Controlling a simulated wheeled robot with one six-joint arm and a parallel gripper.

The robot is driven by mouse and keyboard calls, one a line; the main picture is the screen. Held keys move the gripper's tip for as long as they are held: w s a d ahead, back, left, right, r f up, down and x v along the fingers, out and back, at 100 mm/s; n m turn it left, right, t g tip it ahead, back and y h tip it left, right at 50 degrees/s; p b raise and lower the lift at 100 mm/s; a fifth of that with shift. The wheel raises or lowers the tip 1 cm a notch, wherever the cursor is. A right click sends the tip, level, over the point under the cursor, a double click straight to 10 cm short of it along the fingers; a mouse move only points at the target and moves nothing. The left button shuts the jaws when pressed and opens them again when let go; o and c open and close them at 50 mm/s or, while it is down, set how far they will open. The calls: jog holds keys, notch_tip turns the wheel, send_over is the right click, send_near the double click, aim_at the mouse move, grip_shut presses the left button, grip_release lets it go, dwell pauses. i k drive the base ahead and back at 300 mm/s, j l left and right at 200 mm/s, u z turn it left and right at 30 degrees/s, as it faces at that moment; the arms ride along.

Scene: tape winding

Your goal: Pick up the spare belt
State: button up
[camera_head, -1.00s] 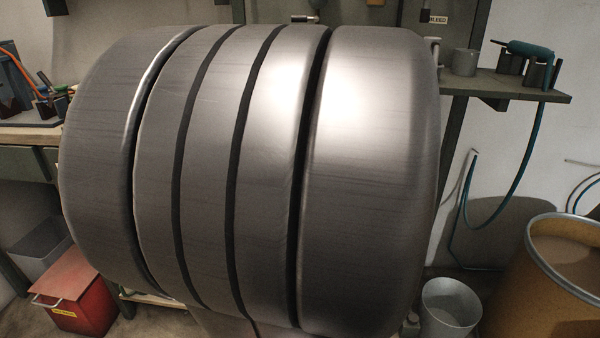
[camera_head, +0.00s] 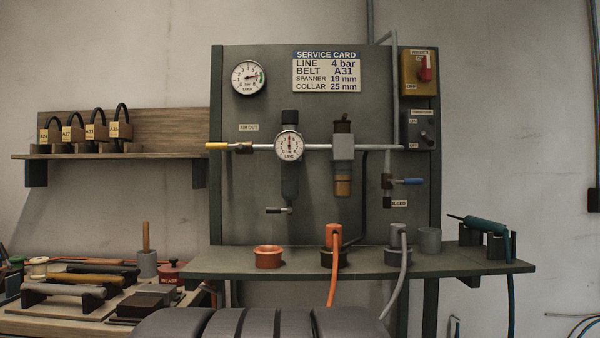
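Several black looped belts hang over small wooden blocks on the wooden shelf at the left, each with a yellow tag. The small tag print is hard to read; the third belt from the left (camera_head: 101,118) seems to be tagged A31. The service card (camera_head: 326,72) on the grey-green panel reads line 4 bar, belt A31, spanner 19 mm, collar 25 mm. My gripper is not in view, so its state is hidden.
A large grey grooved drum (camera_head: 262,323) stands at the bottom edge. The panel's ledge (camera_head: 350,263) holds cups, hoses and a teal tool (camera_head: 480,226). A bench with tools (camera_head: 60,318) lies below the wooden shelf (camera_head: 180,156). The air before the shelf looks clear.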

aim_at(94, 132)
jog(key=u, duration=1.25)
